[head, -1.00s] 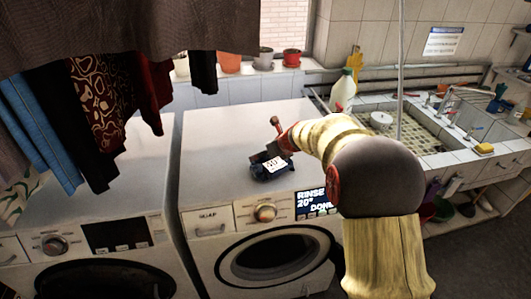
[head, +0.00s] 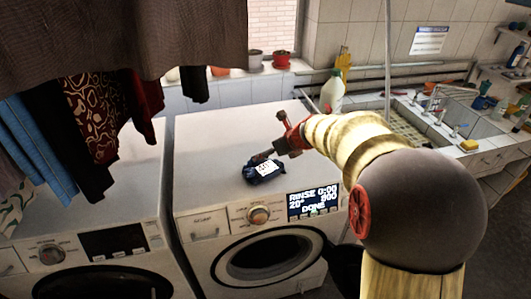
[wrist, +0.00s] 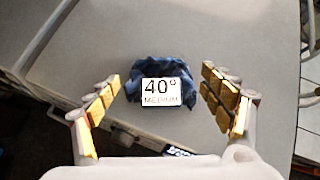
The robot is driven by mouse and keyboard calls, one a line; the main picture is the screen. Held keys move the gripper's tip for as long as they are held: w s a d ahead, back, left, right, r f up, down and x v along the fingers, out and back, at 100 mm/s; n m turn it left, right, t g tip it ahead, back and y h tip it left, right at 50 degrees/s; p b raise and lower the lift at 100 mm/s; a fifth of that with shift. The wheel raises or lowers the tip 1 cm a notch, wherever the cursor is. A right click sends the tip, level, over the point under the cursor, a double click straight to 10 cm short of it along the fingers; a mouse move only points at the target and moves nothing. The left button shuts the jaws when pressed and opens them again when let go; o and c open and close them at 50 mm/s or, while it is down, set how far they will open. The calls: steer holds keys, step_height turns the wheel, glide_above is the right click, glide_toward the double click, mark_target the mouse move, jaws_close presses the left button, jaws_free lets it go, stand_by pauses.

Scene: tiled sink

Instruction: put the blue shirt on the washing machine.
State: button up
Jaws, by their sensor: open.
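The blue shirt (head: 264,172) lies crumpled on the flat top of the right-hand washing machine (head: 205,165), near its front edge. A white label on it reads "40° MEDIUM" in the wrist view. My gripper (head: 274,138) is open just above and behind-right of the shirt in the head view. In the wrist view, the two gold-padded fingers (wrist: 160,84) are spread wide, with the shirt (wrist: 150,103) lying between and beyond them, apart from both pads.
A second washing machine (head: 85,210) stands to the left, under hanging clothes (head: 95,110). The sink (head: 412,125) and a white bottle (head: 332,92) are at the back right. Pots line the window ledge. Much of the machine top around the shirt is bare.

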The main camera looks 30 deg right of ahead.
steer(key=s+a+r+n+g+y, duration=0.1)
steer(key=s+a+r+n, duration=0.35)
steer(key=a+n, duration=0.3)
steer(key=s+a+r+n+g, duration=0.1)
steer(key=s+a+r+n, duration=0.2)
steer(key=s+a+n, duration=0.4)
steer(key=s+a+n+h, duration=0.1)
steer(key=s+a+n, duration=0.1)
steer(key=s+n, duration=0.7)
steer(key=s+a+n+g, duration=0.1)
steer(key=s+a+n, duration=0.2)
steer(key=s+n, duration=0.7)
steer(key=shift+a+f+n+h, duration=0.35)
steer(key=shift+f+n+h, duration=0.05)
steer(key=shift+n, duration=0.05)
